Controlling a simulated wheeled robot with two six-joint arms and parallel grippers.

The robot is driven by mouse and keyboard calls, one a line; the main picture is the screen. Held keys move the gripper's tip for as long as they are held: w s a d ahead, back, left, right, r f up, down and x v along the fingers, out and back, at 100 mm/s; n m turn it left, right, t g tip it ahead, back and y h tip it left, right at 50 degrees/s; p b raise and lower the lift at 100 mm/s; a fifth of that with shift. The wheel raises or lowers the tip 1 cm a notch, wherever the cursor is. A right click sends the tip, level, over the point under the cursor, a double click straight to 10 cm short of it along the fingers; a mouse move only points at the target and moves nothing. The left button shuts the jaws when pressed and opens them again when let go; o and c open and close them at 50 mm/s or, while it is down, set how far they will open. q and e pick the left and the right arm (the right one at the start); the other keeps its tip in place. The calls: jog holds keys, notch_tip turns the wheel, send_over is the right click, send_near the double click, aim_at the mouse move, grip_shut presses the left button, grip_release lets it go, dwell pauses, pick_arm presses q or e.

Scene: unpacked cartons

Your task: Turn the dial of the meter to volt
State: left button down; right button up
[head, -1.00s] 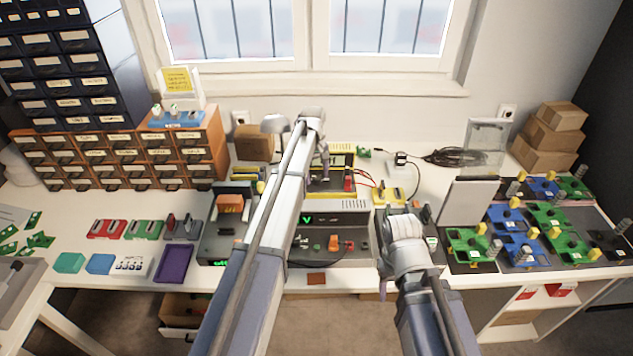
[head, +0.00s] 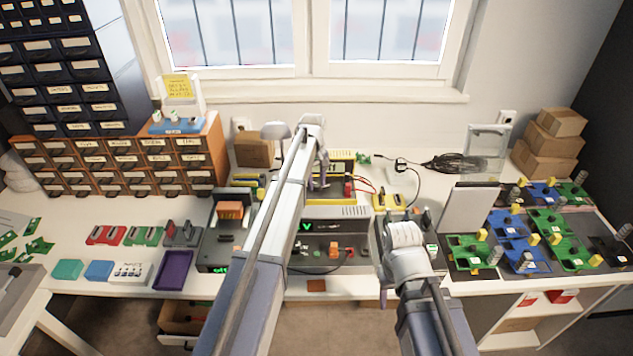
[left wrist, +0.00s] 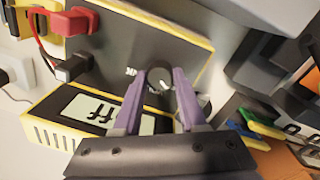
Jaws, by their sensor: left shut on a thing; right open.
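The meter (head: 343,157) is a dark box with yellow edges at the back middle of the bench. It also shows in the left wrist view (left wrist: 115,55). Its display (left wrist: 113,116) shows part of a word ending in "ff", upside down in that view. The round black dial (left wrist: 160,76) has a light mark and sits between the purple fingers of my left gripper (left wrist: 160,85), which is shut on it. In the head view my left gripper (head: 322,182) is over the meter, its fingertips unclear. My right gripper (head: 384,297) is mostly hidden by its arm at the front edge, open.
Red and black plugs with leads (left wrist: 72,22) sit in the meter beside the dial. A unit with a green "V" (head: 307,227) stands in front of it. A yellow-topped item (head: 388,201) is to the right. Boards (head: 510,250) fill the right side; drawers (head: 120,160) stand left.

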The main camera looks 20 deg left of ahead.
aim_at(315, 183)
dwell(0.3)
pick_arm(q)
jog(key=m, duration=0.5)
jog(key=shift+w+m, duration=0.1)
jog(key=shift+m, duration=0.3)
jog(key=m, duration=0.5)
jog(key=shift+m+g, duration=0.3)
jog(key=shift+m, duration=0.3)
jog(key=shift+c, duration=2.3)
grip_release()
jog(key=shift+r, duration=0.1)
jog(key=r+p, duration=0.7)
jog(key=p, duration=0.1)
jog(key=shift+a+r, duration=0.2)
jog(key=shift+r, duration=0.15)
